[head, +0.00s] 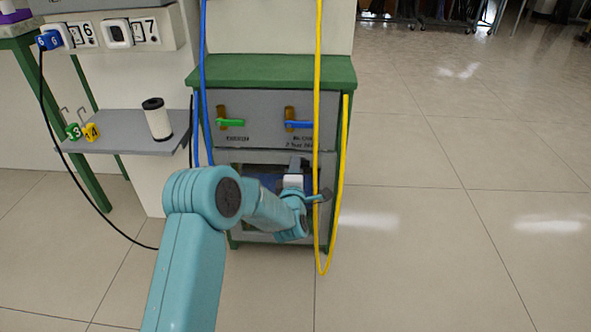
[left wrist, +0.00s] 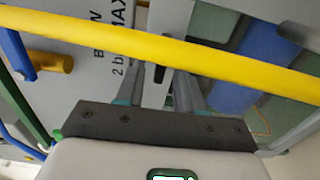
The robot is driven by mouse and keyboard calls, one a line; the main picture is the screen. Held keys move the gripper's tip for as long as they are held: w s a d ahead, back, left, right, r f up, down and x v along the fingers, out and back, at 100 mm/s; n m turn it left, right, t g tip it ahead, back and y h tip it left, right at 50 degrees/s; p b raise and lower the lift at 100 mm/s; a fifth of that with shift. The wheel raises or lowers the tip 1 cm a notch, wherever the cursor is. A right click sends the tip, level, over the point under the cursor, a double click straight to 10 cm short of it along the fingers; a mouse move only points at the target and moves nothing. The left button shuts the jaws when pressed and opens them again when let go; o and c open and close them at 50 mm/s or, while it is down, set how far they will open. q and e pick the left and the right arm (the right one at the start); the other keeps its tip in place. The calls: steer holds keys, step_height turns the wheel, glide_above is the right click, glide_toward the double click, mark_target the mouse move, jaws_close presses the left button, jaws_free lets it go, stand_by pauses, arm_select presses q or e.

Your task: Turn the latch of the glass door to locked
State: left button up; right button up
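The glass door (head: 262,172) is the grey-framed lower front of the green-topped cabinet; my left arm hides much of it. A grey latch plate (left wrist: 165,30) with a dark lever (left wrist: 160,73) shows ahead of my left gripper in the left wrist view. My left gripper (head: 297,165) is at the door's upper right part, with its pale body and dark bar facing the door. In the left wrist view its fingers (left wrist: 160,85) stand apart on either side of the lever's near end; contact cannot be told. My right gripper is not in view.
A yellow cable (head: 318,110) hangs in front of the cabinet, close by my left gripper, and crosses the left wrist view (left wrist: 190,58). Green (head: 231,122) and blue (head: 299,124) valve handles sit above the door. A blue cable (head: 204,90) hangs at left. The floor at right is clear.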

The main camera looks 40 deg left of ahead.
arm_select(q)
steer(key=shift+s, duration=0.1)
steer(key=p+v, duration=0.4)
steer(key=v, duration=1.2)
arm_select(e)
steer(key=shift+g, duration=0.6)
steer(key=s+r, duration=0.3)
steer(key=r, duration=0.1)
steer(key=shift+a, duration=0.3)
arm_select(q)
steer(key=shift+s, duration=0.1)
